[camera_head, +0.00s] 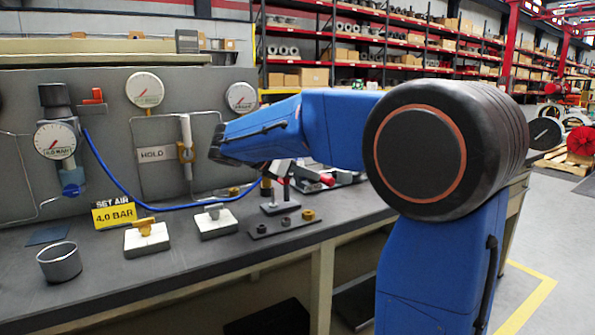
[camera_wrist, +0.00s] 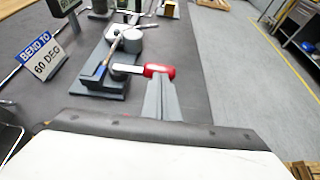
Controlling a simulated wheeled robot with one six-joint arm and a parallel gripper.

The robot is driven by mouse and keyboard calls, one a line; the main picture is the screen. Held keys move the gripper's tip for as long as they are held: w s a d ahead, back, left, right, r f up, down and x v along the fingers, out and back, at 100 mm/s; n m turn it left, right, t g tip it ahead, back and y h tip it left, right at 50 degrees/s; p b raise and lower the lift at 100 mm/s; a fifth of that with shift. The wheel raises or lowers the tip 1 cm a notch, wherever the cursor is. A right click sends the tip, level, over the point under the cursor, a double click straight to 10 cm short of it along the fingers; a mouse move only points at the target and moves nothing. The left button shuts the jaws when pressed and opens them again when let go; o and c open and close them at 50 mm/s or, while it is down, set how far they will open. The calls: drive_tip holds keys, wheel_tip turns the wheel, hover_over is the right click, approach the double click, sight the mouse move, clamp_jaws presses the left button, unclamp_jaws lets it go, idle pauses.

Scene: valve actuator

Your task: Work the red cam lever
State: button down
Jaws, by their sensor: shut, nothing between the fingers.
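In the wrist view a red-ended lever (camera_wrist: 158,71) with a pale shaft extends to the right from a dark grey fixture (camera_wrist: 100,86) on the bench. My gripper (camera_wrist: 160,80) is shut and empty, its grey fingers pointing at the red end. The tips overlap its lower edge in the picture; I cannot tell whether they touch it. In the head view my blue arm reaches left over the bench and hides much of that area. Another red lever (camera_head: 93,97) is on the grey panel at left. I cannot tell for certain which is the cam lever.
A "BEND TO 60 DEG" sign (camera_wrist: 43,55) stands left of the fixture. In the head view a grey cup (camera_head: 59,263), a "SET AIR 4.0 BAR" sign (camera_head: 114,213) and a blue hose (camera_head: 150,207) are at left. Open floor (camera_wrist: 262,95) lies right of the bench.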

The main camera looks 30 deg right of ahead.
sight(324, 178)
drive_tip(key=shift+x, duration=0.85)
drive_tip(key=shift+s+d+f, duration=0.1)
drive_tip(key=shift+d+f, duration=0.1)
drive_tip(key=shift+d, duration=0.45)
drive_tip(key=shift+a, duration=0.15)
